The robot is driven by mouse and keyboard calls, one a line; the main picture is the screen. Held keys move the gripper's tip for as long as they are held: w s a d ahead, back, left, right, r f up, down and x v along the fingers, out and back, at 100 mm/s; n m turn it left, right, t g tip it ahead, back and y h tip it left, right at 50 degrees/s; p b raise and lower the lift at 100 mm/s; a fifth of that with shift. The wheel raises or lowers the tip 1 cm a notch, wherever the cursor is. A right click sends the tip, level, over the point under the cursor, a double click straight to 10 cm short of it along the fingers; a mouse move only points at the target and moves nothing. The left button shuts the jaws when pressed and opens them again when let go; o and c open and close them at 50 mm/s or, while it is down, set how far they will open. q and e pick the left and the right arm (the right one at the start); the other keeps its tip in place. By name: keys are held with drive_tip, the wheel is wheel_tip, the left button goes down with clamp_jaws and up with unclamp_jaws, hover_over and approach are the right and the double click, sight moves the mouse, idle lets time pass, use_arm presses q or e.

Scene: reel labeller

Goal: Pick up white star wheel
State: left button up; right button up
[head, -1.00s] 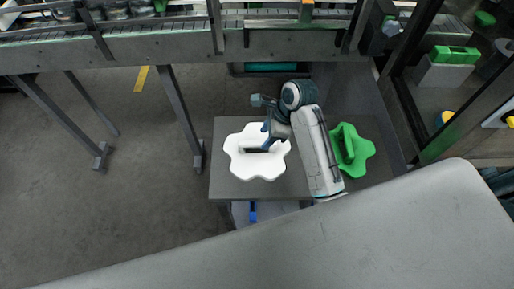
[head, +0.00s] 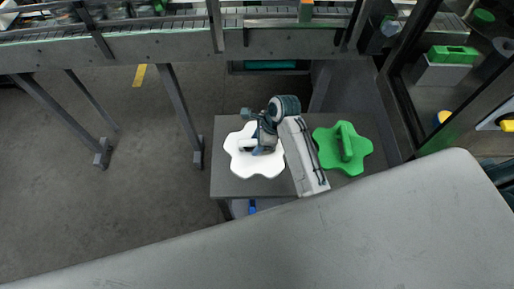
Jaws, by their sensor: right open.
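The white star wheel (head: 246,167) lies flat on a small grey table in the head view, with a raised white handle across its middle. My right gripper (head: 256,147) is over the wheel's centre, at the handle. It is open, and its wrist hides part of the handle and the wheel's upper right. I cannot tell whether the fingers touch the handle. My left gripper is not in view.
A green star wheel (head: 343,150) lies on the same table (head: 227,128), right of my right arm. A conveyor (head: 150,50) runs across the back. A machine frame stands at the right. Open floor lies left of the table.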

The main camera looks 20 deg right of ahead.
drive_tip(key=shift+f, duration=0.2)
idle(0.3)
clamp_jaws()
